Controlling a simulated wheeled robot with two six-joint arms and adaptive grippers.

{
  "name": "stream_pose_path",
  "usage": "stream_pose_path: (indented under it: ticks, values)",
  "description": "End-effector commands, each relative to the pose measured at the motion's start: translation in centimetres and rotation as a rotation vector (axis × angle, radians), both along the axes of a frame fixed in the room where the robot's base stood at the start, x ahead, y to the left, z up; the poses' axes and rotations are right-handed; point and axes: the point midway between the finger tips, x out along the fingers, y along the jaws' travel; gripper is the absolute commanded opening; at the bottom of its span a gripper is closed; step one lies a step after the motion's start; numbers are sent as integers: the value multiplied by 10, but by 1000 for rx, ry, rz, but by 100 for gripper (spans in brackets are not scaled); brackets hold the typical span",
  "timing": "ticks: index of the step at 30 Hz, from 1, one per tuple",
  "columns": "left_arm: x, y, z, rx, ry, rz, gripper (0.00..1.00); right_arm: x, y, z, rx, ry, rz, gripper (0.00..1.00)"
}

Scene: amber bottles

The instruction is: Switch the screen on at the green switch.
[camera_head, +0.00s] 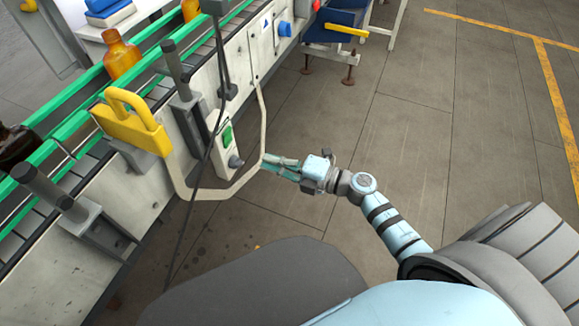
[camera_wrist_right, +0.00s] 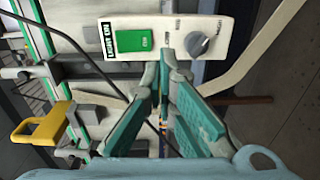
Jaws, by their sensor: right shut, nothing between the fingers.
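The green switch (camera_head: 227,136) sits on a pale control box (camera_head: 221,148) on the side of the conveyor. In the right wrist view the green switch (camera_wrist_right: 135,40) is near the top, with a label beside it that seems to read "LIGHT ON", and a grey knob (camera_wrist_right: 198,44) to its right. My right gripper (camera_head: 268,161) is shut and empty, to the right of the box and apart from the switch. Its teal fingers (camera_wrist_right: 169,78) show below the box in the wrist view. I cannot make out a screen. My left gripper is not in view.
A pale bent guard bar (camera_head: 262,120) runs around the box, close to my right fingertips. A yellow padlock-shaped piece (camera_head: 132,124) and a dark cable (camera_head: 203,165) are to the left. Amber bottles (camera_head: 121,55) stand on the conveyor. The floor at right is clear.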

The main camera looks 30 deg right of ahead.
Motion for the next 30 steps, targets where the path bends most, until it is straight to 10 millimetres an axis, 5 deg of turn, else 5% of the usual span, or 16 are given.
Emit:
stream_pose_path:
  ticks: [10,26,30]
  values:
    - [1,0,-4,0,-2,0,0,-34,-31,-6,0,0,-4,0]
    - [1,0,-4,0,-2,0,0,-34,-30,-6,4,3,-4,0]
    - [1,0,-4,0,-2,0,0,-17,-62,-17,92,82,-166,0]
